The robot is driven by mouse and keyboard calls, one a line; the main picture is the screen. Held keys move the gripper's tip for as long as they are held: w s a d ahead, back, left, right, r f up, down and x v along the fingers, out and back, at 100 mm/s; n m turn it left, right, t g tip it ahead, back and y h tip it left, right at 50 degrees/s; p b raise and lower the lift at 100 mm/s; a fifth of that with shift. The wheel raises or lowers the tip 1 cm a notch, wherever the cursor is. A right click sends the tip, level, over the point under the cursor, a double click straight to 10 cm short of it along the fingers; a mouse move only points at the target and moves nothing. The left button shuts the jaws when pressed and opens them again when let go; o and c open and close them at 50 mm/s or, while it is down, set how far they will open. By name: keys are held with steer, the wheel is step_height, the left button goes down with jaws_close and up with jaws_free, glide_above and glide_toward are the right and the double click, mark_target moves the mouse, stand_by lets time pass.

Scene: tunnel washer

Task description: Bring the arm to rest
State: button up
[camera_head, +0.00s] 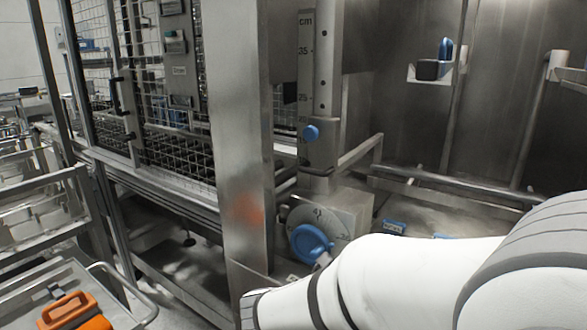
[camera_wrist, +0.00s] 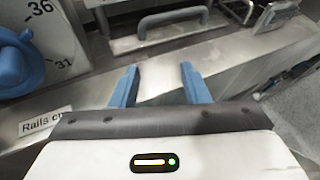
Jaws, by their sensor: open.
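My gripper (camera_wrist: 160,82) shows in the wrist view with its two blue fingers apart and nothing between them. It hangs over a grey metal ledge. In the head view my white arm reaches in from the lower right, and the gripper itself is hidden there. A blue knob (camera_head: 311,243) on a dial box stands just beyond the arm in the head view. The same knob appears at the left edge of the wrist view (camera_wrist: 14,62), to the left of my fingers and apart from them.
A steel post (camera_head: 240,140) stands left of the arm. A vertical cm scale (camera_head: 306,60) with a small blue knob (camera_head: 311,132) rises behind the dial. A grey handle (camera_wrist: 174,20) lies beyond my fingers. An orange-handled item (camera_head: 68,310) sits on a tray at lower left.

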steer(key=s+d+f+m+g+y+p, duration=0.2)
steer(key=s+d+m+g+y, duration=0.2)
steer(key=s+d+m+g, duration=0.55)
steer(key=a+r+m+t+y+p, duration=0.1)
steer(key=a+r+m+t+y, duration=0.2)
steer(key=m, duration=1.3)
steer(key=s+a+t+y, duration=0.1)
steer(key=a+t+y, duration=0.1)
steer(key=a+y, duration=0.1)
steer(key=shift+a+y, duration=0.35)
steer(key=shift+y, duration=0.35)
